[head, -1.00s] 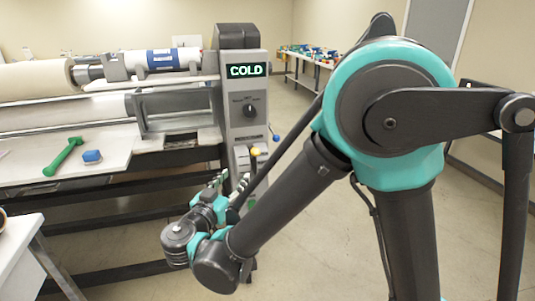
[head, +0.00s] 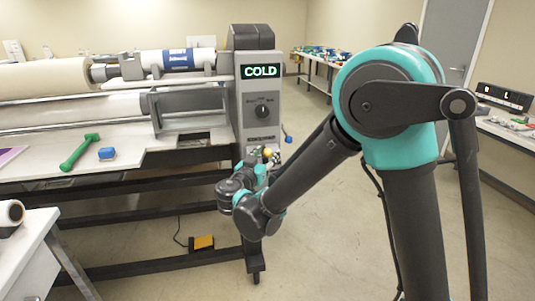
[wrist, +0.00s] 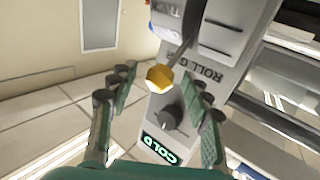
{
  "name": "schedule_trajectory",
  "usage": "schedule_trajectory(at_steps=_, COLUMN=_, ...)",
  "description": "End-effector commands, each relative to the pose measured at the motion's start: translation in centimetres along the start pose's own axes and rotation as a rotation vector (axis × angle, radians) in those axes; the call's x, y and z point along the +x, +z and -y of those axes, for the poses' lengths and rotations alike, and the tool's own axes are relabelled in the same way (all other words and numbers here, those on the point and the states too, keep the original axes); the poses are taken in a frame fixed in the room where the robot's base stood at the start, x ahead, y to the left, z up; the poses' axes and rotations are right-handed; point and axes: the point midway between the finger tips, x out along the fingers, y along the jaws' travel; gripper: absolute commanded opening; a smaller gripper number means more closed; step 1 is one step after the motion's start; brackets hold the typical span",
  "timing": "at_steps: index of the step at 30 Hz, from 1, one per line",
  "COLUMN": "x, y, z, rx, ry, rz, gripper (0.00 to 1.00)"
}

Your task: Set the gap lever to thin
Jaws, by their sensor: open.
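The gap lever's faceted yellow knob (wrist: 159,77) is on a thin stem by the "ROLL G…" lettering on the grey control column. It also shows small in the head view (head: 267,152), just below the column's face, partly behind my arm. In the wrist view my gripper (wrist: 157,84) is open, with one finger on each side of the knob in the picture. I cannot tell how deep the knob is between them, and no contact shows. In the head view the fingers are mostly hidden by my wrist. The lever's scale marks are not readable.
The grey control column (head: 247,120) carries a dark dial (head: 263,112) and a lit COLD display (head: 261,71). A blue-tipped lever (head: 288,139) sticks out at its right. Floor to the right is open.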

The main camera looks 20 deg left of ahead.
Motion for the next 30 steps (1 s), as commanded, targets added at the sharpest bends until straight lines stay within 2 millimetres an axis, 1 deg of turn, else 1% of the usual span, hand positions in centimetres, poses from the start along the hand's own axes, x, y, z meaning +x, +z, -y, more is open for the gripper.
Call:
schedule_trajectory(at_steps=1, x=0.44, y=0.01, z=-0.05, rx=0.0, ry=0.001, rz=0.0, gripper=0.49)
schedule_trajectory(at_steps=4, x=0.87, y=0.01, z=-0.04, rx=0.0, ry=0.001, rz=0.0, gripper=0.49)
schedule_trajectory(at_steps=12, x=0.98, y=0.01, z=-0.02, rx=0.0, ry=0.0, rz=0.0, gripper=0.49)
schedule_trajectory(at_steps=13, x=0.98, y=0.01, z=-0.02, rx=0.0, ry=0.0, rz=0.0, gripper=0.48)
schedule_trajectory(at_steps=24, x=0.96, y=0.01, z=-0.02, rx=0.0, ry=0.0, rz=0.0, gripper=0.02)
schedule_trajectory(at_steps=25, x=0.96, y=0.01, z=-0.02, rx=0.0, ry=0.0, rz=0.0, gripper=0.0)
schedule_trajectory(at_steps=30, x=0.95, y=0.01, z=-0.02, rx=0.0, ry=0.0, rz=0.0, gripper=0.0)
